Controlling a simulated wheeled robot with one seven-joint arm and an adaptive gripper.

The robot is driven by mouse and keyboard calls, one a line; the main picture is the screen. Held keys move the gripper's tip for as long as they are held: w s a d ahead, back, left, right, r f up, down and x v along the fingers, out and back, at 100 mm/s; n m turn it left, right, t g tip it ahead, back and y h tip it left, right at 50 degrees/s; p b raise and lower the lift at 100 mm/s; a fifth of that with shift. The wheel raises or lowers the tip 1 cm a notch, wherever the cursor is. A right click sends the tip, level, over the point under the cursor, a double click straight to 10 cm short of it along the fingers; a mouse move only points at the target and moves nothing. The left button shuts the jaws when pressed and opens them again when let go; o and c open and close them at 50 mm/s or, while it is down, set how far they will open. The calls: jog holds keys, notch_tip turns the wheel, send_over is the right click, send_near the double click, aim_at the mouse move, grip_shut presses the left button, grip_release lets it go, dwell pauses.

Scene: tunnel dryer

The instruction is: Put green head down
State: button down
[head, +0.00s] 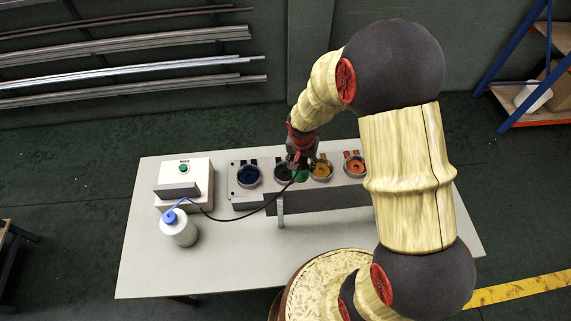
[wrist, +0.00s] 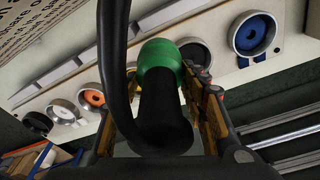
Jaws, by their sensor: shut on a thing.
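The green head (wrist: 160,58) is a green rounded end on a black handle (wrist: 165,118); a thick black cable shows beside it. My gripper (wrist: 160,95) is shut on this tool, with its fingers on either side of the black handle. In the head view, my gripper (head: 300,160) is over the holder block (head: 236,198), and the green head shows just below it (head: 301,176), between the black and yellow cups. I cannot tell whether the head touches the block.
The block has a blue cup (head: 248,176), black cup (head: 284,173), yellow cup (head: 321,170) and orange cup (head: 355,166); the wrist view shows further cups. A box with a green button (head: 183,169) and a white bottle (head: 179,229) stand left. The table's front (head: 235,265) is clear.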

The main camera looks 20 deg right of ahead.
jog(key=shift+w+a+f, duration=0.5)
jog(key=shift+w+f, duration=1)
jog(key=shift+f, duration=0.3)
jog(key=shift+w+a+f, duration=0.5)
jog(key=shift+w+f, duration=1)
jog(key=shift+f, duration=0.35)
jog(key=shift+w+a+f, duration=0.5)
jog(key=shift+w+f, duration=1)
jog(key=shift+f, duration=0.3)
jog(key=shift+f, duration=0.15)
jog(key=c, duration=1)
grip_release()
